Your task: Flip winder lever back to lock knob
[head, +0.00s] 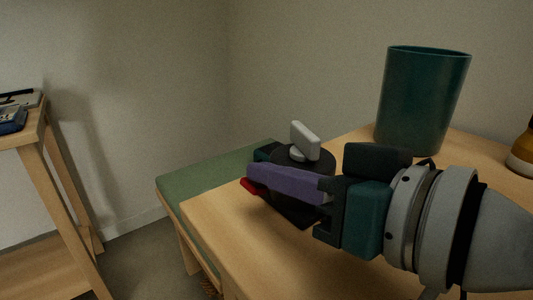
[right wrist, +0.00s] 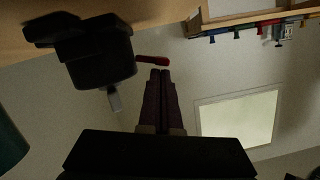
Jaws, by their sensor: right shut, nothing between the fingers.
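The winder (head: 300,212) is a dark block at the table's edge, partly hidden behind my right gripper. A light grey flat-winged knob (head: 306,140) stands upright on its top. The red lever (head: 251,186) shows just below my fingertips in the head view. My right gripper (head: 250,172) has purple fingers, shut and empty, reaching left across the front of the winder. In the right wrist view, the winder (right wrist: 97,55), the grey knob (right wrist: 114,99) and the red lever (right wrist: 152,60) show. The lever is close to the fingertips (right wrist: 160,72); contact cannot be told. My left gripper is out of view.
The winder is on a wooden table (head: 245,255). A tall dark green bin (head: 420,100) stands behind my right gripper. A white and orange object (head: 524,150) is at the right edge. A green-topped bench (head: 205,182) lies beyond the table. A wooden shelf (head: 45,180) stands far left.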

